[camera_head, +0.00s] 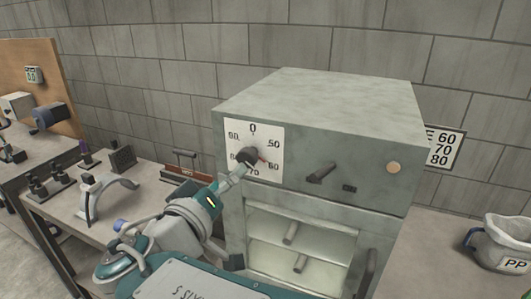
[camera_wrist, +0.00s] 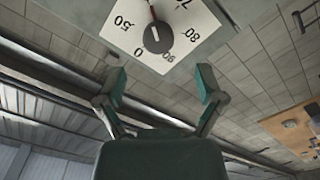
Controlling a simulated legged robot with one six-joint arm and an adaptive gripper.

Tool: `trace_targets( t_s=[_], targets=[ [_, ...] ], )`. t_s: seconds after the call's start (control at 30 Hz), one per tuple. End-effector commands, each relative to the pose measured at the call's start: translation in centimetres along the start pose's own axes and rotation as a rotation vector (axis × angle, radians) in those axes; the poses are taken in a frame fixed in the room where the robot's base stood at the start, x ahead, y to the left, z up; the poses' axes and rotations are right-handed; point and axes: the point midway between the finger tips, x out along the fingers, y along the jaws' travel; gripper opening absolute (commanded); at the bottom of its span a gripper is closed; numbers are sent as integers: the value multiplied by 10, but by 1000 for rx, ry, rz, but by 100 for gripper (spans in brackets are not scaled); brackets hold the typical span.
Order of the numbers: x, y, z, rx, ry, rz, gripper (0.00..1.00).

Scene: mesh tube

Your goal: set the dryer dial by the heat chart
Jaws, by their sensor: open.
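The dryer (camera_head: 325,105) is a grey box with a white dial plate (camera_head: 268,136) marked 0, 50, 60, 70, 80 and 90. Its dark round knob (camera_head: 246,154) has a reddish pointer toward the lower right, close to the 60; I cannot tell the exact setting. In the wrist view the plate is upside down and the knob (camera_wrist: 158,38) is above and midway between the fingertips. My gripper (camera_wrist: 160,78) is open and empty, apart from the knob. In the head view my gripper (camera_head: 236,176) overlaps the plate's lower left. The heat chart (camera_head: 444,148) shows 60, 70, 80; its left part is hidden.
Below is a lit chamber (camera_head: 300,245). A bin marked PP (camera_head: 505,245) stands at right. The left bench (camera_head: 80,205) holds clamps and tools.

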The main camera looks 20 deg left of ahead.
Motion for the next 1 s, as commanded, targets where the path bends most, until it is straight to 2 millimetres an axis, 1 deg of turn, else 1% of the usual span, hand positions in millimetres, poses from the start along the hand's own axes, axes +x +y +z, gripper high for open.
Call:
trace_targets(
  t_s=[0.03, 0.1, 0.2, 0.3, 0.4, 0.5, 0.73, 0.77, 0.8, 0.87, 0.9, 0.93, 1.0],
  targets=[
    [11, 1, 1, 0, -4, 3, 87],
    [24, 0, 1, -1, -4, 3, 87],
    [42, 1, 1, -1, -4, 3, 87],
    [55, 0, 1, -1, -2, 2, 87],
    [64, 0, 1, -1, -1, 0, 87],
    [67, 0, 0, -1, -1, 0, 87],
    [68, 0, 0, -1, 0, -1, 87],
    [68, 0, 0, -1, 0, -1, 78],
    [68, 0, 0, -1, 0, -1, 60],
    [68, 0, 0, -2, 0, -1, 34],
    [68, 0, 0, -2, 0, -1, 16],
    [68, 0, 0, -2, 0, -1, 5],
    [68, 0, 0, -2, 0, -2, 5]
  ],
)
